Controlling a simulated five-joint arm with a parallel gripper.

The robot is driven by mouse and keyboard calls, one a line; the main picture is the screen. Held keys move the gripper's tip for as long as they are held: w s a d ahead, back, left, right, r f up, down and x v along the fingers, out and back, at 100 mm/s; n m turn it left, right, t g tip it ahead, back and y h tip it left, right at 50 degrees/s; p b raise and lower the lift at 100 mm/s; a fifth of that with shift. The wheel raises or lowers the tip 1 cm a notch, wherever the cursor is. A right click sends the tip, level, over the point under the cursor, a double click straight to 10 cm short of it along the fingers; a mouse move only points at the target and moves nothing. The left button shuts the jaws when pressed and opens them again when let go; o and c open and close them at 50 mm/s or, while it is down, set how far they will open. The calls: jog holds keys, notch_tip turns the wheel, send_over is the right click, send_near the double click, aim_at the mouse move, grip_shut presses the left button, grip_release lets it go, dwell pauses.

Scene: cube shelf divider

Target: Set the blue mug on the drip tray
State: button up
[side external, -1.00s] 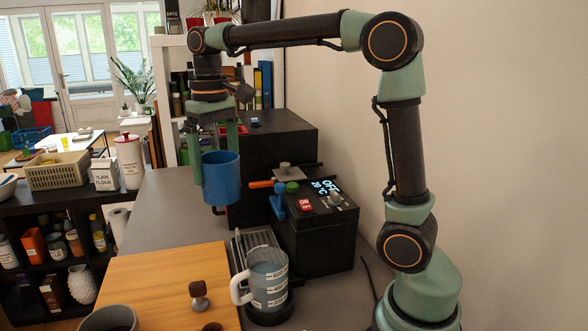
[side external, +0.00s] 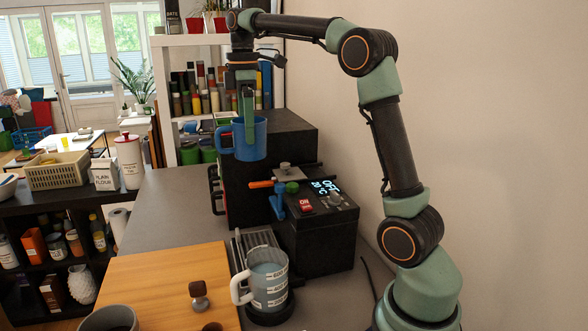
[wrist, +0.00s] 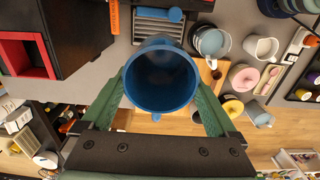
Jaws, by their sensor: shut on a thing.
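The blue mug (side external: 254,143) hangs upright in my gripper (side external: 246,112), high in front of the black machine. Its handle points left in the side view. In the wrist view the mug (wrist: 160,78) sits between the two green fingers, its open mouth toward the camera and empty. The drip tray (side external: 240,246) is the grey slatted tray at the foot of the coffee machine, below and apart from the mug. In the side view it is partly hidden by a measuring jug. Its slats also show in the wrist view (wrist: 150,28).
The measuring jug (side external: 267,284) stands on a round black base at the tray's near end. The black machine (side external: 318,236) with a blue-and-orange lever (side external: 277,203) rises right of the tray. A wooden board (side external: 160,282) lies left. The grey counter (side external: 170,205) behind it is clear.

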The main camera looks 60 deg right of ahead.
notch_tip(320, 180, down, 26)
jog(key=shift+f, duration=0.2)
dwell(0.5)
jog(key=o, duration=1.3)
jog(key=shift+f, duration=0.15)
notch_tip(320, 180, up, 11)
jog(key=shift+s+a+r+m+t, duration=1)
jog(key=shift+s+a+m, duration=0.5)
jog(key=shift+s+a, duration=0.75)
jog(key=shift+s+a+r+m+t, duration=0.9)
jog(key=shift+s+a+m, duration=0.6)
jog(key=shift+s+a, duration=0.75)
jog(key=shift+s+a+r+m+t, duration=1)
jog(key=shift+s+a+m, duration=0.7)
jog(key=shift+a, duration=0.95)
